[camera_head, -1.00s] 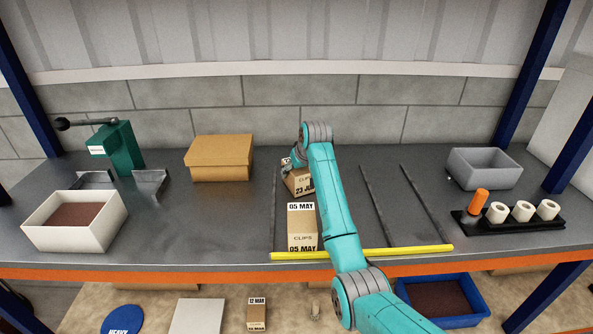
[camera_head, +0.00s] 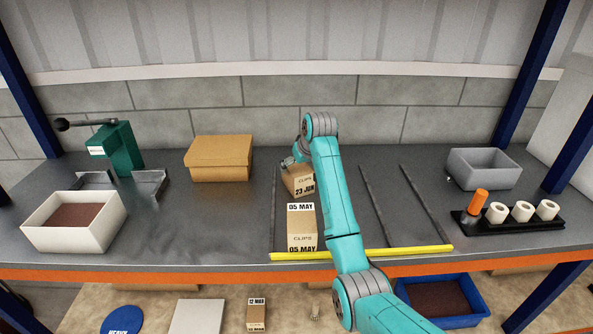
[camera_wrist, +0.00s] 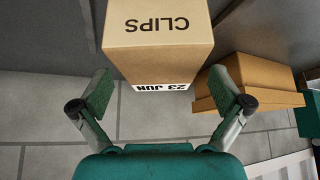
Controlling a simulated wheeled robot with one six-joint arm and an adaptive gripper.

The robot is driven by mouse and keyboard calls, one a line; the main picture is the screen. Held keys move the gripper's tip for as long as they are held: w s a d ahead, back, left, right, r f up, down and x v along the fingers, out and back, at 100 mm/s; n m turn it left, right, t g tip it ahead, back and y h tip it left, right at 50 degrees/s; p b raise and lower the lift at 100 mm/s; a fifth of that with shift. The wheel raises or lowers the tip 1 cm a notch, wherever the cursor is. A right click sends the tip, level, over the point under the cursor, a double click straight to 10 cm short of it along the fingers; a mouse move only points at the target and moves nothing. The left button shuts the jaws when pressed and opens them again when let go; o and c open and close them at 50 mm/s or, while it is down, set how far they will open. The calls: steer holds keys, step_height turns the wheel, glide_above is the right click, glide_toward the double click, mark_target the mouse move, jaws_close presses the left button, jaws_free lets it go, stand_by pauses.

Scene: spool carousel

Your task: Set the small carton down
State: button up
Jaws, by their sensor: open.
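The small carton, marked CLIPS and 23 JUN (camera_head: 299,182), rests in the left lane of the shelf, behind another carton marked 05 MAY (camera_head: 302,228). It looks slightly turned in the head view. In the wrist view the CLIPS carton (camera_wrist: 158,40) lies ahead of the fingertips, with clear gaps on both sides. My gripper (camera_wrist: 165,98) is open and empty, its two green pads apart. In the head view my gripper (camera_head: 291,161) is above and behind the carton, partly hidden by my arm.
A yellow strip (camera_head: 362,252) edges the lanes in front, with dark dividers (camera_head: 373,205) between them. A brown box (camera_head: 220,158) and a white bin (camera_head: 112,228) stand left. A grey bin (camera_head: 484,168) and a holder with white rolls (camera_head: 548,210) stand right. The right lanes are empty.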

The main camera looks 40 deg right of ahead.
steer(key=v, duration=0.8)
steer(key=shift+r, duration=0.1)
